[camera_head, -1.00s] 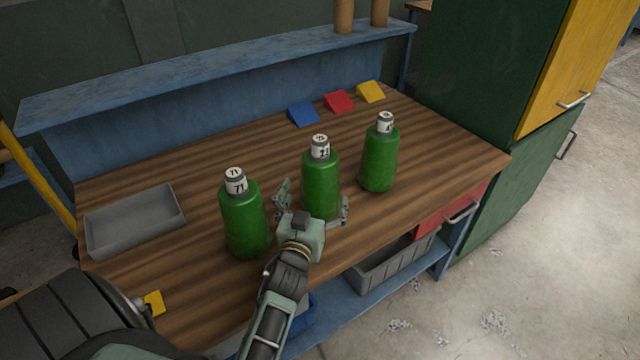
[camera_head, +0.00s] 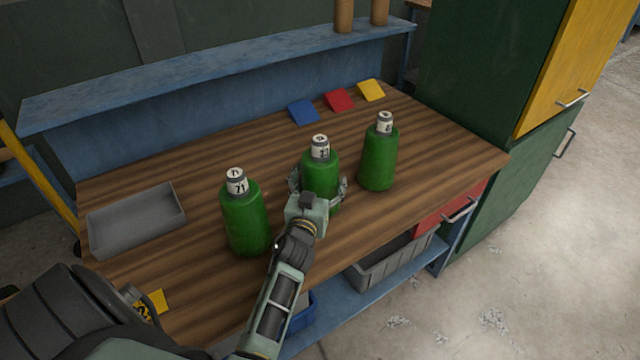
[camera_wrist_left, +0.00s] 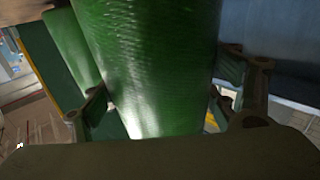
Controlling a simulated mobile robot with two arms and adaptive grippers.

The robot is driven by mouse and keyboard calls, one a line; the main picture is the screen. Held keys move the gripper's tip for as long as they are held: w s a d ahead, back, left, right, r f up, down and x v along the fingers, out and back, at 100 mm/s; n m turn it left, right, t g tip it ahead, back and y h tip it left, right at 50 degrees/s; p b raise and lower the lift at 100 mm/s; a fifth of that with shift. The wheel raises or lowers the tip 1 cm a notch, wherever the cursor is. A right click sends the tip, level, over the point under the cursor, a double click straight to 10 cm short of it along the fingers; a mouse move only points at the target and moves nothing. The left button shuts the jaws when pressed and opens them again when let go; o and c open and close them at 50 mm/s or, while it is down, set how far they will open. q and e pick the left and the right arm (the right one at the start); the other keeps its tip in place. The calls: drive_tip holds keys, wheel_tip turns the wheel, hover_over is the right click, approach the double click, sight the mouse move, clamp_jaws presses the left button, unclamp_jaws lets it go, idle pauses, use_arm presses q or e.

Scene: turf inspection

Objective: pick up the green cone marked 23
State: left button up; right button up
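Three green cylinders with white-labelled necks stand upright on the wooden bench; they look like bottles rather than cones. The middle green cylinder (camera_head: 320,165) has a label that seems to read 23, though it is small. The left one (camera_head: 245,220) reads 71. The right one (camera_head: 379,160) has a label I cannot read clearly. My left gripper (camera_head: 319,184) is at the middle cylinder, one finger on each side. In the left wrist view this cylinder (camera_wrist_left: 150,60) fills the space between the fingers (camera_wrist_left: 160,105); whether both pads touch it is unclear. My right gripper is out of view.
A grey tray (camera_head: 92,236) lies at the bench's left. Blue (camera_head: 303,112), red (camera_head: 339,100) and yellow (camera_head: 371,90) pieces lie at the back. A red drawer (camera_head: 430,222) and grey bin (camera_head: 372,276) are under the right front edge. Green cabinets stand at right.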

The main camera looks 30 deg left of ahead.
use_arm(q)
drive_tip(key=c, duration=1.1)
drive_tip(key=shift+w+r, duration=0.1)
drive_tip(key=shift+r, duration=0.05)
drive_tip(key=shift+c, duration=0.9)
drive_tip(key=shift+r, duration=0.15)
